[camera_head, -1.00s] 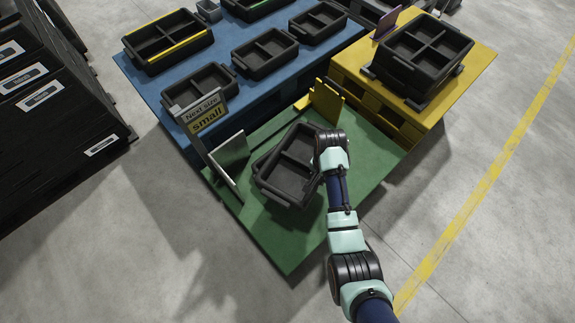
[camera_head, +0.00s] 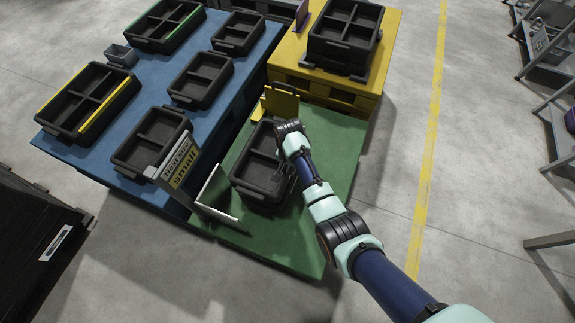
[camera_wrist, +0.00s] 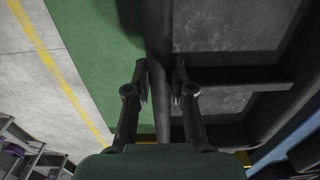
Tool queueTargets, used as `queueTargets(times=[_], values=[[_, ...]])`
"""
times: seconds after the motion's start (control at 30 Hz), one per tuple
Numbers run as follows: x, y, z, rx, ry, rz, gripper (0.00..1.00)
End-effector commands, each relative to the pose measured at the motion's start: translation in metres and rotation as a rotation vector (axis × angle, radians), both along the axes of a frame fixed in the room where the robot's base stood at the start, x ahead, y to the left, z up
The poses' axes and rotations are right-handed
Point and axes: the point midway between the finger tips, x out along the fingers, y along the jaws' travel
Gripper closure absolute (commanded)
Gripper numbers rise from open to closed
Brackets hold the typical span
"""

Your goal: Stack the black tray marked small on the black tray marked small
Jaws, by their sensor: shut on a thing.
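My gripper (camera_wrist: 160,74) is shut on the side wall of a black divided tray, with a finger on each side of the rim (camera_wrist: 164,100) in the wrist view. In the head view this tray (camera_head: 259,188) is over the green platform (camera_head: 335,150), between a grey upright plate and a yellow one. A sign (camera_head: 181,163) reading "Next size small" stands at the platform's left. The tray's own size marking is not readable.
A blue platform (camera_head: 205,118) at left bears several black trays, some with yellow or green stripes, and a small grey bin (camera_head: 122,56). A yellow platform (camera_head: 375,75) behind bears a black tray (camera_head: 318,55). Upright grey plate (camera_head: 213,187) and yellow plate (camera_head: 281,103) border the held tray.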

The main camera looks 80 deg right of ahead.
Motion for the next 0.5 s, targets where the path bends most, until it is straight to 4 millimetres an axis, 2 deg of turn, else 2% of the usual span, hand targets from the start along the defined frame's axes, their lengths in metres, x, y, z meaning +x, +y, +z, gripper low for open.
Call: queueTargets(times=[0.27,0.5], values=[[0.000,0.000,-0.007,0.000,0.000,0.000,1.00],[0.000,0.000,-0.027,0.000,0.000,0.000,1.00]])
